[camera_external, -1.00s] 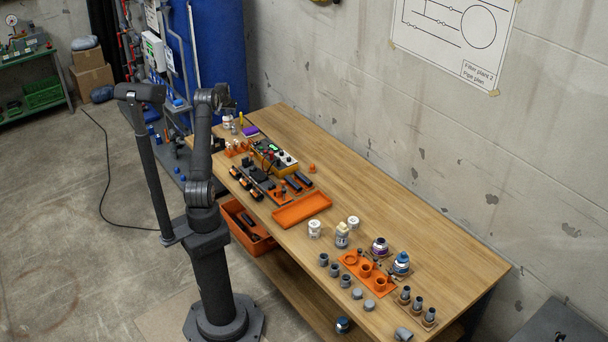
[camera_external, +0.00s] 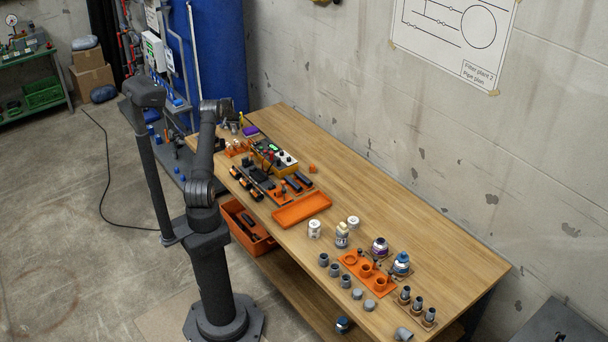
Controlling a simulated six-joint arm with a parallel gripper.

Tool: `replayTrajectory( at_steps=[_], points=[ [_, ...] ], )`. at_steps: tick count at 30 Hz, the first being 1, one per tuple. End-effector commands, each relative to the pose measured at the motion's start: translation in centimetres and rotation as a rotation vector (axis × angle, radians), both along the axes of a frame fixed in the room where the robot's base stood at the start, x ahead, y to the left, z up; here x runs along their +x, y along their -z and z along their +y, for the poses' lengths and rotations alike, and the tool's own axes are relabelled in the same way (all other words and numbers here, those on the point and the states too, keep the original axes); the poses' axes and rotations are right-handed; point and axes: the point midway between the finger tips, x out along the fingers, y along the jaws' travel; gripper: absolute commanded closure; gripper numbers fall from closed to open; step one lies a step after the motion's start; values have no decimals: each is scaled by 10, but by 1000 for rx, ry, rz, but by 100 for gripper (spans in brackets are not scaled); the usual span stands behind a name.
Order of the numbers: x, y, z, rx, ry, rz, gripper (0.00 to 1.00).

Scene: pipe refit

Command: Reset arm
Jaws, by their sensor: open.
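My arm stands at the near long side of the wooden workbench (camera_external: 400,200), with its upper links raised. My gripper (camera_external: 232,122) is at the far left end of the bench, above or beside the small items there. It is small and partly hidden by the wrist, and I see nothing held in it. Its exact height over the bench is unclear.
An orange tray (camera_external: 302,210) lies mid-bench beside a yellow-based device (camera_external: 273,157). An orange holder (camera_external: 367,272), grey pipe fittings and bottles (camera_external: 401,264) stand at the right end. An orange bin (camera_external: 247,226) sits below. The back right of the bench is clear.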

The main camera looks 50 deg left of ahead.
Motion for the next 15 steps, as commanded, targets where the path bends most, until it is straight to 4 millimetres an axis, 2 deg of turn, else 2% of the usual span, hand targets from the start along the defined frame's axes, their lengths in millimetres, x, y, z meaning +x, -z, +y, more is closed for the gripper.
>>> replayTrajectory(
  at_steps=[1, 3, 15],
  points=[
    [1, -12, 1, 5, 0, -4, 59],
    [0, -18, 1, 4, 0, -3, 59],
    [0, -24, 0, 2, 0, -2, 59]
  ],
)
